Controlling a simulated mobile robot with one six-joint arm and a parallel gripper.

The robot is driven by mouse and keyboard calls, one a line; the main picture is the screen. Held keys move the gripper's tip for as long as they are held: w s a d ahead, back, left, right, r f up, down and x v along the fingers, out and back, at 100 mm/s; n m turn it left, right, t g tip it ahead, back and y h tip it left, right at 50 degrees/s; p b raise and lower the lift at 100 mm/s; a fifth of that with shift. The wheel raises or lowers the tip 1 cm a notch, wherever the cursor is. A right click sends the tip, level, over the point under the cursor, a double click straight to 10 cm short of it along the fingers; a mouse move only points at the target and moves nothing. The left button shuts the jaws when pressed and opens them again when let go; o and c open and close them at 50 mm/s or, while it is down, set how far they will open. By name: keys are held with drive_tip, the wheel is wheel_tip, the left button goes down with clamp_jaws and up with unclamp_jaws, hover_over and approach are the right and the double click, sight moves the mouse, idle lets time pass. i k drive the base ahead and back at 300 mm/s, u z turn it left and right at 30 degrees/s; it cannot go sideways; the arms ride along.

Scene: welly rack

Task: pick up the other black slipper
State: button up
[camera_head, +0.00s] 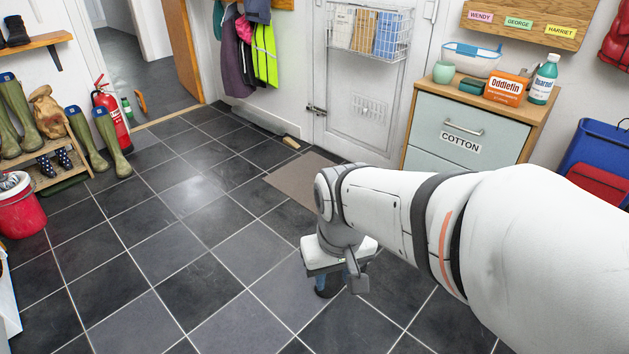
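No black slipper can be made out for sure. A pair of dark shoes (15,30) sits on the small wall shelf at the top left; I cannot tell whether they are slippers. My gripper (338,284) points down over the dark floor tiles at the lower middle, far from that shelf. A small dark and blue thing (324,286) shows just under it, partly hidden by the gripper body. I cannot tell whether it is held or what it is. The finger gap is mostly hidden.
A welly rack (42,180) with green boots and spotted boots stands at the left, by a red bucket (20,212) and a fire extinguisher (110,115). A brown mat (298,182) lies before the white door. A drawer cabinet (470,125) stands right. The middle floor is clear.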

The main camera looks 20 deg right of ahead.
sight(334, 282)
drive_tip(key=z, duration=0.2)
drive_tip(key=i, duration=1)
drive_tip(key=z, duration=0.05)
